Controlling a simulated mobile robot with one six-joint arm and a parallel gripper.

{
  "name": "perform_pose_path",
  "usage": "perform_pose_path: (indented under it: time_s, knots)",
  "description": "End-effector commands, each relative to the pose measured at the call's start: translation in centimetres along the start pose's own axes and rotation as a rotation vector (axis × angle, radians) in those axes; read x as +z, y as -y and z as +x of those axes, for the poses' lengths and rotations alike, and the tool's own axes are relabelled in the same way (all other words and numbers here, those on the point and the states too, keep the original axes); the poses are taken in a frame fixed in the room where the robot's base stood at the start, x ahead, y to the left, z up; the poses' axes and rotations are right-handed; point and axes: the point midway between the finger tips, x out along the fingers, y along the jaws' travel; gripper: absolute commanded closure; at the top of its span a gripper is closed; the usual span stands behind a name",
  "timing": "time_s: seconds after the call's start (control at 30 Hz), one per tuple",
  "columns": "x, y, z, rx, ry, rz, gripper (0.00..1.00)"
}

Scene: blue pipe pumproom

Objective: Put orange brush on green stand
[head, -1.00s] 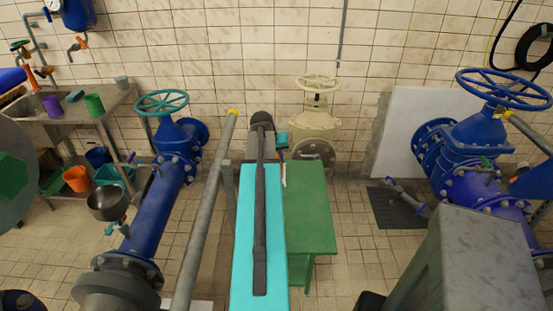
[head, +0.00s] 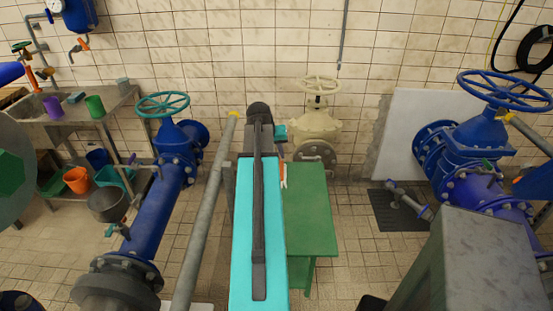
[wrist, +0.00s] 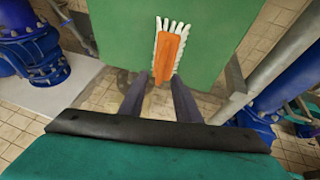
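The orange brush (wrist: 170,52) has pale bristles and shows in front of the green stand's top in the wrist view. Its near end lies between the dark fingertips of my gripper (wrist: 160,82), which look shut on it. In the head view the brush (head: 282,171) is a small orange and white shape beside my arm, at the stand's far left corner. The green stand (head: 312,215) has a flat, bare top, partly hidden on the left by my arm; it also fills the upper wrist view (wrist: 115,35). I cannot tell whether the brush touches the stand.
A cream valve (head: 318,120) stands behind the stand by the tiled wall. A grey pipe (head: 205,215) and a blue pipe (head: 150,215) run at left. A grey cabinet (head: 485,255) and blue valve (head: 475,165) are at right. Open floor lies right of the stand.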

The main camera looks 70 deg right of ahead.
Motion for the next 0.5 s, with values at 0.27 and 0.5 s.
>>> perform_pose_path:
  time_s: [0.27, 0.5]
  knots:
    - [0.0, 0.0, -3.1, 0.000, -0.002, 0.000, 0.70]
    - [0.0, 0.0, -5.6, 0.000, -0.001, 0.000, 0.70]
